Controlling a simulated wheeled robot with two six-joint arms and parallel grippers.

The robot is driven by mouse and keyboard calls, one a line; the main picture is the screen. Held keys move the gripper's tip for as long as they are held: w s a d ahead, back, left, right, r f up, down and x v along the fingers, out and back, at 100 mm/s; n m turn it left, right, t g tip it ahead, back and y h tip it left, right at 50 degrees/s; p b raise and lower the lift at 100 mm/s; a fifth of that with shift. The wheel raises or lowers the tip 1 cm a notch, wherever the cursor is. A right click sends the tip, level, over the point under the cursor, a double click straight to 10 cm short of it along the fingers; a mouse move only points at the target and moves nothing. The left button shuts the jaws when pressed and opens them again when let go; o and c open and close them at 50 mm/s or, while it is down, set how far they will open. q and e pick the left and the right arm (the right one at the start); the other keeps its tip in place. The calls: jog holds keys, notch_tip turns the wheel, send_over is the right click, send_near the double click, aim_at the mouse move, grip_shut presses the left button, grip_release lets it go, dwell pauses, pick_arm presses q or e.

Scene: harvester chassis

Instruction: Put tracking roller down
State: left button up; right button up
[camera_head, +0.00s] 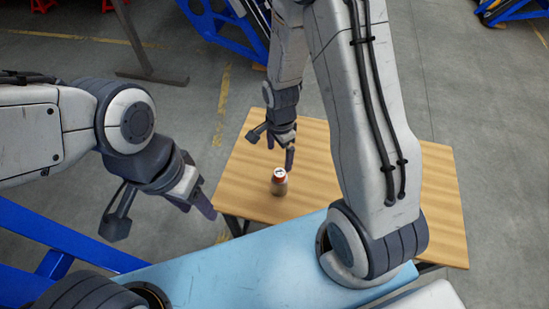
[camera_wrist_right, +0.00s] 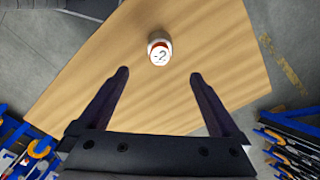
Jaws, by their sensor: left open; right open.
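The tracking roller (camera_head: 279,184) is a small brownish cylinder with a red and white top. It stands upright on the wooden table (camera_head: 240,190). In the right wrist view the roller (camera_wrist_right: 159,50) shows a white top face marked "-2", just beyond and between my fingertips. My right gripper (camera_head: 272,146) is open and empty, close to the roller, with a gap between them. It also shows in the right wrist view (camera_wrist_right: 160,76) with both fingers spread. My left gripper (camera_head: 160,213) is open and empty, left of the table.
A light blue surface (camera_head: 235,272) lies in front of the wooden table. Blue metal frames (camera_head: 225,25) stand at the back and blue beams (camera_head: 75,240) at the left. The tabletop around the roller is clear.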

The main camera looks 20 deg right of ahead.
jog(key=s+a+r+n, duration=0.7)
jog(key=a+r+n, duration=0.35)
jog(key=r, duration=0.25)
jog(key=s+a+r+n, duration=0.1)
jog(key=s+r+n, duration=0.2)
jog(key=s+n, duration=0.2)
jog(key=s+r+n+y, duration=0.1)
jog(key=s+r+n, duration=0.2)
jog(key=s+n, duration=0.3)
jog(key=shift+a+r+n, duration=0.2)
jog(key=shift+a+n, duration=0.15)
jog(key=shift+n, duration=0.3)
